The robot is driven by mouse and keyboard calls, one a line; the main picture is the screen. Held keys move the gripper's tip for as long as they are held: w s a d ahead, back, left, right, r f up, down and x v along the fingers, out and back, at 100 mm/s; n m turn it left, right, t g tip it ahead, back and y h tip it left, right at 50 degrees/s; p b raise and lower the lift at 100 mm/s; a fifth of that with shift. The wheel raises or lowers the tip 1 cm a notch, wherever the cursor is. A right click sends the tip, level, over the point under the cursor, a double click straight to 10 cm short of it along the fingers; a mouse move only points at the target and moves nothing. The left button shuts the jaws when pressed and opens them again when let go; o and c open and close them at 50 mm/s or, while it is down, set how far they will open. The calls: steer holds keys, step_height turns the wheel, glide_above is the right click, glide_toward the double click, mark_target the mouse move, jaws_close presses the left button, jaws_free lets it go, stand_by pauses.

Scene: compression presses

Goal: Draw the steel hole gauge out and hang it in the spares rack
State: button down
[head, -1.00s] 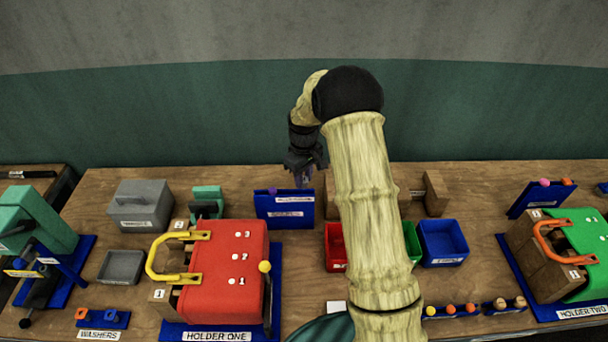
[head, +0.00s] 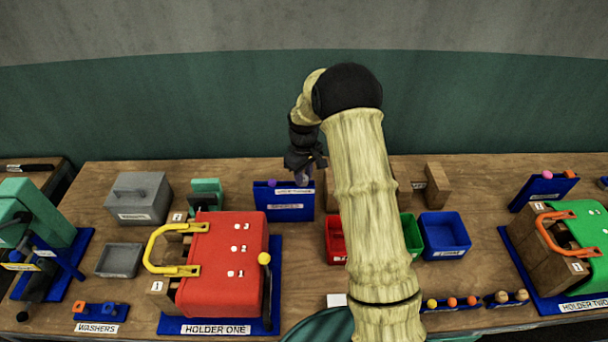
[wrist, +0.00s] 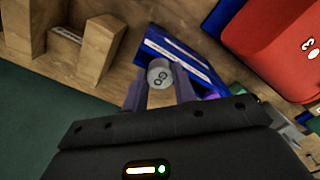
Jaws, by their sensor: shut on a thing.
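My gripper (head: 304,176) is at the back of the bench, by the blue rack (head: 283,212). In the wrist view my gripper (wrist: 160,92) is shut on the steel hole gauge (wrist: 160,73), whose round grey end face reads GO. The gauge lies close over the edge of the blue rack (wrist: 150,48); I cannot tell whether it touches it. The rack carries two white labels, too small to read surely. A purple-ended piece (head: 272,183) sits at the rack's left part in the head view. In the head view the held gauge is mostly hidden by my fingers.
The red holder one (head: 225,265) with a yellow handle stands front left of the rack. Wooden blocks (head: 437,187) stand at the back right.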

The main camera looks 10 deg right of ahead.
steer(key=c, duration=1)
jaws_free()
steer(key=shift+c, duration=0.2)
steer(key=shift+r, duration=0.1)
step_height(320, 180, up, 17)
steer(key=b, duration=0.4)
steer(key=shift+r, duration=0.15)
steer(key=s+f+m+t, duration=0.1)
steer(key=s+f+m, duration=0.2)
steer(key=s, duration=1)
steer(key=s+f+m+t, duration=0.1)
steer(key=s+f+m, duration=0.2)
steer(key=s, duration=1)
step_height(320, 180, down, 3)
steer(key=shift+s+f+m+t, duration=0.1)
steer(key=shift+s+m+t, duration=0.05)
steer(key=shift+m+t, duration=0.2)
